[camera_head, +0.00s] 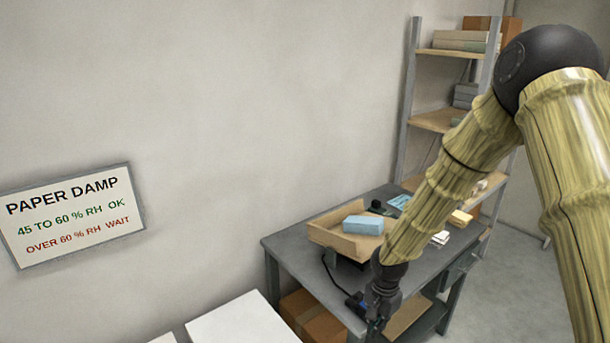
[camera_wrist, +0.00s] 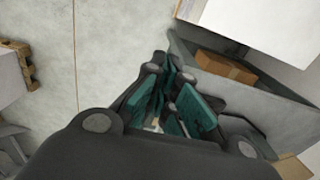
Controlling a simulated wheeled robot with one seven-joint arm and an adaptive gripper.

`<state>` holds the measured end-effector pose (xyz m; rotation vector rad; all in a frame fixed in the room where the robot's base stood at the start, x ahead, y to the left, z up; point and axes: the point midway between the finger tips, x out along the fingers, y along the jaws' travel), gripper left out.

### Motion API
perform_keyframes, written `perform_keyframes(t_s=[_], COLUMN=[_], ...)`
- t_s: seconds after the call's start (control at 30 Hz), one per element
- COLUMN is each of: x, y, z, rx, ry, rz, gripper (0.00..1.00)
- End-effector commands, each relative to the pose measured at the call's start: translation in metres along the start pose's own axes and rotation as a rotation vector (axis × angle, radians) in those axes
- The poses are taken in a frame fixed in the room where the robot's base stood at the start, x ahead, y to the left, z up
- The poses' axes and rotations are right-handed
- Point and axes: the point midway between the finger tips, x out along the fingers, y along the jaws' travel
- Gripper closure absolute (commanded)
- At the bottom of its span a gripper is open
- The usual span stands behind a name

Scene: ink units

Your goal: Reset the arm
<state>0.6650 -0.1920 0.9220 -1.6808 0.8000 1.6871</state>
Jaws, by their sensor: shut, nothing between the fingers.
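My arm shows on the right in the head view, bent at a dark elbow, with its forearm reaching down to the left. My gripper (camera_head: 375,325) hangs pointing down at the near edge of the grey table (camera_head: 290,245). In the wrist view my gripper (camera_wrist: 160,122) shows its green-padded fingers brought together with nothing held. The fingertips are small and dark in the head view, and I cannot tell there whether they touch the table.
A wooden tray (camera_head: 325,233) with a blue block (camera_head: 362,224) stands on the table. A shelf rack (camera_head: 436,120) stands behind. White surfaces (camera_head: 240,322) lie at the front left. A cardboard box (camera_wrist: 225,68) shows in the wrist view. A humidity sign (camera_head: 72,215) hangs on the wall.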

Motion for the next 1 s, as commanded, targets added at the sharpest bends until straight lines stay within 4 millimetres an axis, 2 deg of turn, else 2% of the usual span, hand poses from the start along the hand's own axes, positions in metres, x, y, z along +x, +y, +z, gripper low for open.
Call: perform_keyframes(t_s=[0.37, 0.57, 0.67, 0.8, 1.0], x=[0.060, 0.106, 0.136, 0.176, 0.217], y=[0.032, 0.065, 0.091, 0.138, 0.213], z=[0.042, 0.075, 0.098, 0.131, 0.169], rx=[-0.127, -0.228, -0.300, -0.418, -0.596], ry=[-0.074, -0.116, -0.133, -0.135, -0.092], rz=[-0.023, -0.050, -0.068, -0.091, -0.082], gripper=[1.00, 1.00, 1.00, 1.00, 1.00])
